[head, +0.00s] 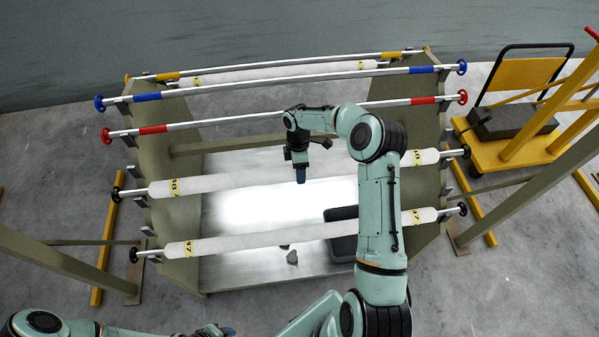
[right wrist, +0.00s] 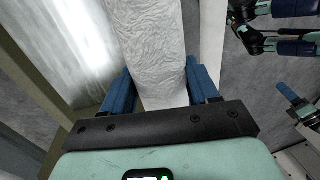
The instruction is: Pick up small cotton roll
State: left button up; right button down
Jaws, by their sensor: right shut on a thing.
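Several long white rolls lie across a rack on metal rods. The small cotton roll (head: 235,182) with yellow labels and black end knobs is the upper of the two front ones. My right gripper (head: 301,181) reaches down onto its middle. In the right wrist view, the white, wrinkled roll (right wrist: 155,45) runs between the two blue fingers of my right gripper (right wrist: 162,85), which is shut on it. The roll still lies level across the rack. My left gripper (head: 217,331) shows only in part at the bottom edge; its jaws cannot be made out.
Another white roll (head: 300,233) lies in front, lower down. Rods with red (head: 153,130) and blue (head: 147,97) bands lie behind. A dark box (head: 343,213) sits on the rack's base below. A yellow trolley (head: 525,75) stands at the right.

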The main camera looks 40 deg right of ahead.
pick_arm(q)
jog(key=shift+w+r+p, duration=0.5)
jog(key=shift+w+r, duration=0.1)
jog(key=shift+w, duration=0.05)
pick_arm(e)
notch_tip(320, 180, up, 18)
pick_arm(q)
jog(key=shift+w+r+p, duration=0.5)
jog(key=shift+w+r, duration=0.15)
jog(key=shift+w, duration=0.25)
pick_arm(e)
notch_tip(320, 180, up, 7)
pick_arm(q)
jog(key=shift+s, duration=0.1)
pick_arm(e)
jog(key=shift+s, duration=0.1)
